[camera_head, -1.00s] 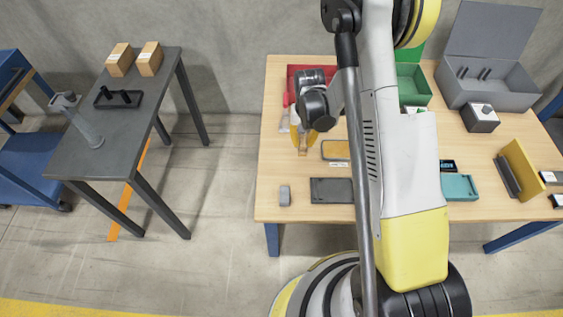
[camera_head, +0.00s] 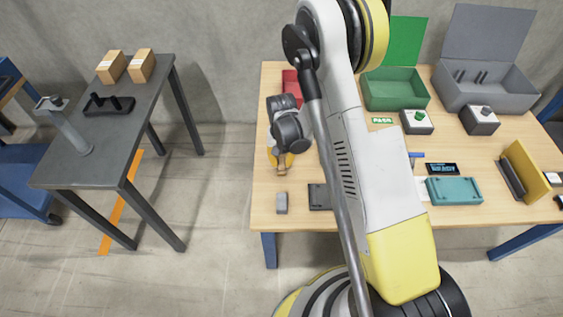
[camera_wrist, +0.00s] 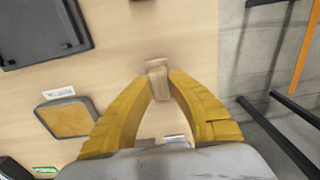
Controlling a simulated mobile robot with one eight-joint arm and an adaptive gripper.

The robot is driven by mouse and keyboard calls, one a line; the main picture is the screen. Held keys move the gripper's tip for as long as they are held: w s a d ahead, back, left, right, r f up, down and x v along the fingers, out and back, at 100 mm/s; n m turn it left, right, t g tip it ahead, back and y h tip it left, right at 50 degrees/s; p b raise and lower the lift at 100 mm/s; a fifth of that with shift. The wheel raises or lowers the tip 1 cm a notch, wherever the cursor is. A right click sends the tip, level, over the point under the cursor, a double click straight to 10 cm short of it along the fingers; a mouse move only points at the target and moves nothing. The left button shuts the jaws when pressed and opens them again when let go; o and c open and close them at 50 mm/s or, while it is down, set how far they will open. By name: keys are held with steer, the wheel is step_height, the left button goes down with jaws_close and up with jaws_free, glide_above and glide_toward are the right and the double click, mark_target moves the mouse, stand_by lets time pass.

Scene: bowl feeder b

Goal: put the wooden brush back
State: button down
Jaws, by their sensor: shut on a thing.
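The wooden brush (camera_head: 282,171) is a small light-brown piece between the yellow fingertips of my gripper (camera_head: 281,163), over the left end of the wooden table (camera_head: 262,205). In the wrist view, my gripper's two yellow fingers (camera_wrist: 158,88) close on the brush (camera_wrist: 157,68), whose blunt wooden end points away from the camera. The rest of the brush is hidden. I cannot tell its height above the table. A small grey block (camera_head: 281,203) stands near the table's front left corner, just in front of the gripper in the head view.
A dark tray (camera_head: 319,197) lies right of the grey block, partly behind my arm. An orange pad in a grey frame (camera_wrist: 68,117) shows in the wrist view. A red bin (camera_head: 291,82) stands behind the gripper. A grey side table (camera_head: 140,105) stands left across a floor gap.

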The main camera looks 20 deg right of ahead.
steer(key=c, duration=1.4)
jaws_free()
steer(key=shift+f, duration=0.15)
step_height(320, 180, up, 12)
steer(key=p, duration=0.5)
step_height(320, 180, up, 12)
steer(key=t, duration=0.2)
glide_above(282, 161)
steer(key=s, duration=0.2)
steer(key=s+r+n+t, duration=0.1)
steer(key=s+r, duration=0.3)
steer(key=s, duration=0.2)
steer(key=s+r+n+t, duration=0.1)
steer(key=s+r+t, duration=0.1)
steer(key=s+r, duration=0.3)
steer(key=s+r+n+t, duration=0.1)
steer(key=s+r+t, duration=0.1)
steer(key=s+r, duration=0.3)
steer(key=shift+s+r+n, duration=0.2)
steer(key=shift+s+n, duration=0.1)
steer(key=shift+s, duration=0.6)
